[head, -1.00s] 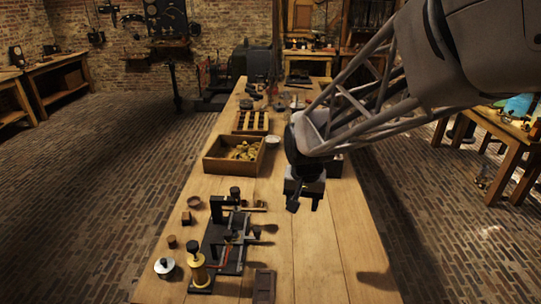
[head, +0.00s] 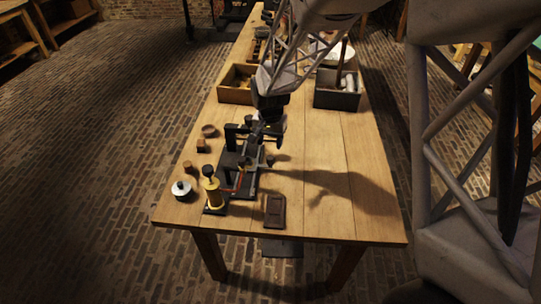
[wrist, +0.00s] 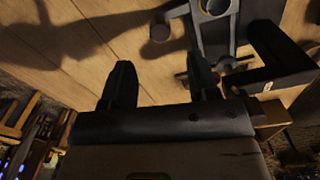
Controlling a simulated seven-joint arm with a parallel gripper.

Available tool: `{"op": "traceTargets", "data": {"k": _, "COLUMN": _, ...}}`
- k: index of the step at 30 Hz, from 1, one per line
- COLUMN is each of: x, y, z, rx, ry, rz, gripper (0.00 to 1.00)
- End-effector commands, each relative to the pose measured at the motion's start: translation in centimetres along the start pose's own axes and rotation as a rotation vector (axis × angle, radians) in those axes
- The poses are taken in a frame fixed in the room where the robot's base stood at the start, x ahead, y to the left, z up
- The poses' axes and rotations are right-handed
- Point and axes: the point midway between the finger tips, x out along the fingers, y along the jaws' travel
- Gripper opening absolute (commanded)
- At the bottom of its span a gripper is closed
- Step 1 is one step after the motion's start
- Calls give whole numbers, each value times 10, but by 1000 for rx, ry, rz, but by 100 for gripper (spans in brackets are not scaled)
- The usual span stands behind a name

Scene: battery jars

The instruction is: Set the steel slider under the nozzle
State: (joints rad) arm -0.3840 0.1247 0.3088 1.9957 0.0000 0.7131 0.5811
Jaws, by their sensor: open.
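The dark bench apparatus (head: 226,178) stands on the wooden table, with a black upright bracket (head: 232,133) at its far end and a brass cylinder (head: 212,191) at its near end. I cannot tell which small part is the steel slider or the nozzle; my gripper and arm hide some of the far end. My gripper (head: 266,130) is low over that far end, beside the bracket. In the wrist view my gripper (wrist: 160,80) has its fingers apart, with bare wood between them. A black arm of the apparatus (wrist: 278,48) shows right of the fingers.
A dark flat block (head: 275,211) lies at the front of the table. A lidded pot (head: 181,190), small blocks and a bowl (head: 209,131) stand left. Two boxes, one wooden (head: 236,84) and one dark (head: 337,98), stand behind. The table's right side is clear.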

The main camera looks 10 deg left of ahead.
Motion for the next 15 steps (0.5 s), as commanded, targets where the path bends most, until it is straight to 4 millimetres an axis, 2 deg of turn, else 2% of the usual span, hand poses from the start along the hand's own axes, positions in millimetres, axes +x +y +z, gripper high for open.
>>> {"op": "traceTargets", "data": {"k": 15, "x": 6, "y": 0, "z": 0, "rx": 0, "ry": -1, "rz": 0, "gripper": 55}}
